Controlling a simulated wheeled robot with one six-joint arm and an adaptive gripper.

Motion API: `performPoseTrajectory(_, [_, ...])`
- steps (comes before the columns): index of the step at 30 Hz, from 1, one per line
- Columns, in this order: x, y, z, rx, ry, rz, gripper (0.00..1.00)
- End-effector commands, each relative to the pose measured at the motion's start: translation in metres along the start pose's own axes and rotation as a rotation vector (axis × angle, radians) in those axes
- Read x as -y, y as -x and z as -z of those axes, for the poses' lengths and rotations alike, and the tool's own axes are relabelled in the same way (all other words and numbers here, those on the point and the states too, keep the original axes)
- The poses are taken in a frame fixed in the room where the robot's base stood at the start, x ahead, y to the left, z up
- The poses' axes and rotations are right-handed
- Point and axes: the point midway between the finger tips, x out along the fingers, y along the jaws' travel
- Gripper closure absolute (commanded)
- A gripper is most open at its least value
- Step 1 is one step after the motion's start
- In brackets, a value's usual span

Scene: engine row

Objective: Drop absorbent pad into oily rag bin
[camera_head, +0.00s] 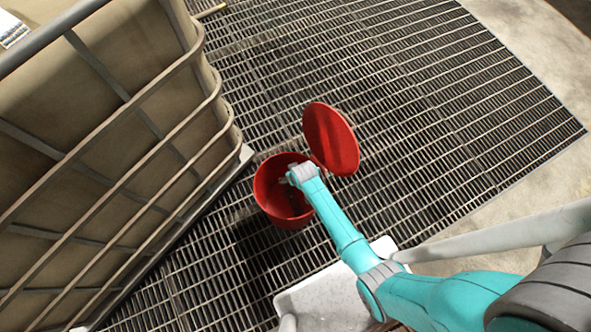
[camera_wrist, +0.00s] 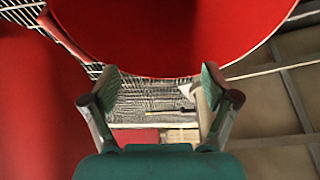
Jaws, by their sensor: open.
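The red oily rag bin (camera_head: 277,206) stands on the floor grating in the head view, its mouth facing up. Its round red lid (camera_head: 331,140) is raised on the far right side. My gripper (camera_head: 290,179) is over or in the bin's mouth; its exact depth is unclear. In the wrist view my gripper (camera_wrist: 158,82) has its two fingers apart, with nothing held between them. The absorbent pad cannot be made out in either view; the bin's floor is partly hidden.
A large caged tank (camera_head: 90,160) stands close to the left of the bin; it also shows at right in the wrist view (camera_wrist: 275,100). Dark floor grating (camera_head: 430,90) lies open behind and right of the bin, with bare concrete (camera_head: 545,40) beyond.

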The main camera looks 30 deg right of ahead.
Motion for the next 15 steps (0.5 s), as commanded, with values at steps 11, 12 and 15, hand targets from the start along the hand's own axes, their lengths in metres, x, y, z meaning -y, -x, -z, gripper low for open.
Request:
performPoseTrajectory(11, [0.0, 0.06, -0.001, -0.001, 0.0, 0.0, 0.14])
performPoseTrajectory(12, [0.0, 0.066, -0.001, -0.001, 0.0, 0.0, 0.14])
performPoseTrajectory(15, [0.0, 0.082, -0.001, -0.001, 0.0, 0.0, 0.14])
